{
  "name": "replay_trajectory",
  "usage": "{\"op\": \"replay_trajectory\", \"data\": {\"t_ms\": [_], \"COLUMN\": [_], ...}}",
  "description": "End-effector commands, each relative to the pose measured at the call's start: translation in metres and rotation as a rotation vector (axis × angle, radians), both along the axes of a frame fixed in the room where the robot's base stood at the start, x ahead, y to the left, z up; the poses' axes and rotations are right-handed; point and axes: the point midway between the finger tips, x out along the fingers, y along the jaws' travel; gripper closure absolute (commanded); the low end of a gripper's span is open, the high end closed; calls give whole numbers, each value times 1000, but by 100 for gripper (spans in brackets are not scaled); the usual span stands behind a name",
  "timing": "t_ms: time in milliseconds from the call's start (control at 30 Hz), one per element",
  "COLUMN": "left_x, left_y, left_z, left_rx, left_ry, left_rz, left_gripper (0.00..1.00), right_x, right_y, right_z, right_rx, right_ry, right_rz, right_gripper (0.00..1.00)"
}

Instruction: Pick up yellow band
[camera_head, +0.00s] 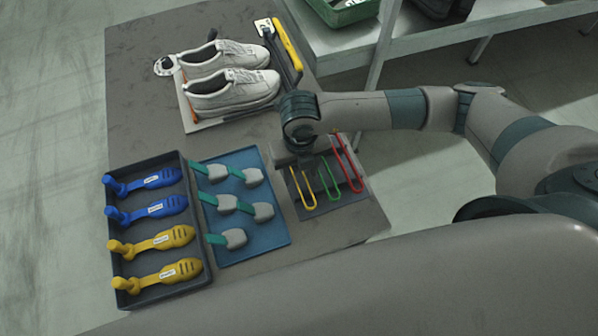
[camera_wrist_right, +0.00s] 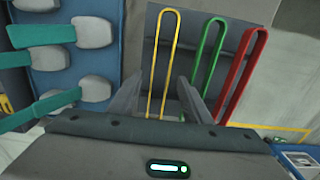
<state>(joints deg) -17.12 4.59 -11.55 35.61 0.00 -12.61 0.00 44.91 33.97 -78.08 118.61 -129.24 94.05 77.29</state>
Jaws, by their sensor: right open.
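The yellow band (camera_head: 306,190) is a thin elongated loop lying on a dark tray (camera_head: 343,203) at the right of the table. A green band (camera_head: 327,183) and a red band (camera_head: 346,163) lie to its right on the same tray. My right gripper (camera_head: 303,168) is over the tray's far side, above the yellow band. In the right wrist view my right gripper (camera_wrist_right: 158,95) is open, with the yellow band (camera_wrist_right: 164,50) running between its two fingers. The fingers look clear of the band; their height above it is hard to tell. My left gripper is not in view.
A blue tray (camera_head: 251,247) with several grey-and-teal pieces lies just left. Further left, a dark tray (camera_head: 190,292) holds blue and yellow shoe trees. White shoes (camera_head: 232,91) stand at the back, near a yellow-handled tool (camera_head: 287,45).

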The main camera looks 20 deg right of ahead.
Motion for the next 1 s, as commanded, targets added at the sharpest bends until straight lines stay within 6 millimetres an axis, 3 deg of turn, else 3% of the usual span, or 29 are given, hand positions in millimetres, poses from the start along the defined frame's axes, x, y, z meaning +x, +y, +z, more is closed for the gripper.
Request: {"op": "replay_trajectory", "data": {"t_ms": [433,467,633,1000], "left_x": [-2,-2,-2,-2], "left_y": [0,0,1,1], "left_z": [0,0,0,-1], "left_rx": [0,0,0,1], "left_ry": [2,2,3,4], "left_rz": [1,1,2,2], "left_gripper": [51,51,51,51], "right_x": [0,0,0,0], "right_y": [0,0,0,0], "right_z": [-1,-1,-1,1], "right_rx": [1,1,1,1], "right_ry": [0,0,0,-1], "right_rz": [0,0,0,0], "right_gripper": [55,58,98,99]}}
